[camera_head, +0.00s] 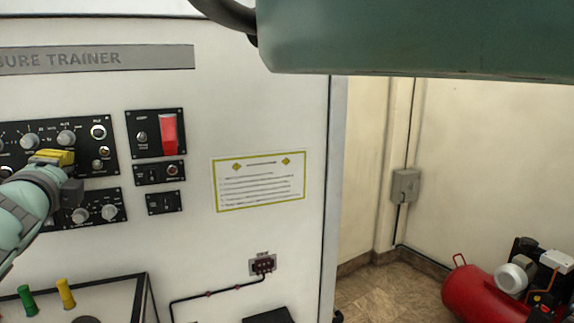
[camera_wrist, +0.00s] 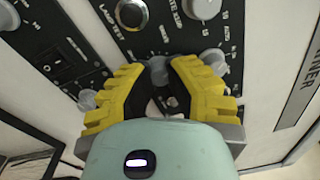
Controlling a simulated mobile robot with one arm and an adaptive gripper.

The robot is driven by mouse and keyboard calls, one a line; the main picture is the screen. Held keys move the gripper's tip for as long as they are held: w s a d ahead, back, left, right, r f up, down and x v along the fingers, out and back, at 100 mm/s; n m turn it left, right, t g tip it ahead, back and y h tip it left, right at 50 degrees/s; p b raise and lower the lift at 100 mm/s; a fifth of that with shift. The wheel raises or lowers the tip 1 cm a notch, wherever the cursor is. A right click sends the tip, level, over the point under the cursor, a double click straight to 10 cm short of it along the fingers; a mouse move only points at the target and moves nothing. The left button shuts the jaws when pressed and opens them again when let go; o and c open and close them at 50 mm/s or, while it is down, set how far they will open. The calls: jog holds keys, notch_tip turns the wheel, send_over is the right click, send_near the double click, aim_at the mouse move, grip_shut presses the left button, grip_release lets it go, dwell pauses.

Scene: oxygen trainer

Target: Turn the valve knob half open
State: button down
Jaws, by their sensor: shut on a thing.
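My gripper (camera_head: 53,157) is at the upper black control panel (camera_head: 85,158) on the white trainer front in the head view. In the wrist view my gripper (camera_wrist: 158,72) has its two yellow fingers shut on a small grey knob (camera_wrist: 158,68). The fingers stand one on each side of it and hide part of it. I take this as the valve knob; no label on it is readable. How far it is turned cannot be told. In the head view my fingers and wrist cover the held knob.
Other knobs (camera_head: 66,138) sit close around my fingers on the panel. A lower black panel (camera_head: 122,207) has more knobs. A red switch cover (camera_head: 168,134) is to the right. Yellow (camera_head: 66,293) and green (camera_head: 27,299) posts stand below. A red tank (camera_head: 482,296) is on the floor.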

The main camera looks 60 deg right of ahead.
jog(key=shift+w+a+f+m+b, duration=0.1)
jog(key=shift+m+b, duration=0.1)
jog(key=shift+m, duration=0.7)
jog(key=shift+a+m+b, duration=0.1)
jog(key=shift+m+b, duration=0.05)
jog(key=shift+m, duration=0.75)
jog(key=c, duration=0.9)
grip_release()
jog(key=shift+d, duration=0.1)
jog(key=shift+o, duration=0.2)
jog(key=shift+d+r+m, duration=0.1)
jog(key=shift+r+m, duration=0.1)
jog(key=shift+m, duration=0.1)
